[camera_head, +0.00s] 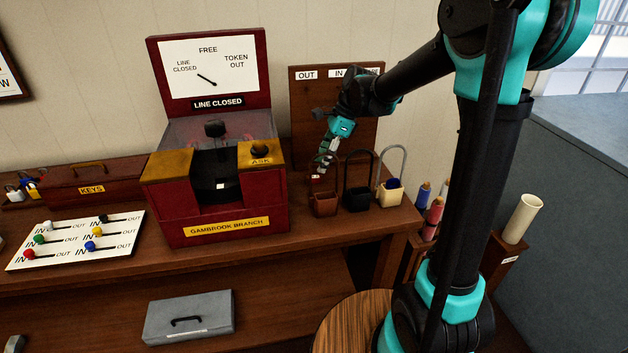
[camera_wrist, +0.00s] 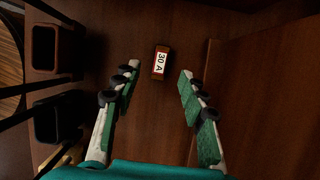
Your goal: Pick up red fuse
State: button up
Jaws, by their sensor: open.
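The red fuse (camera_wrist: 160,60) shows in the wrist view as a small red-brown block with a white "30 A" label. It lies on dark wood, between and slightly beyond my open fingertips. Nothing is between the pads on either side of it. In the head view the fuse (camera_head: 315,177) is a small red and white spot on the counter, partly hidden. My gripper (camera_head: 325,163) points down just above it, behind the brown pouch. How far the fingertips are above the wood is hard to tell.
The red token machine (camera_head: 222,215) stands to the left. A wooden OUT/IN board (camera_head: 304,110) rises behind.

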aim_at(314, 176)
jog(key=shift+x, duration=2.8)
jog(key=shift+w+d, duration=0.1)
grip_shut()
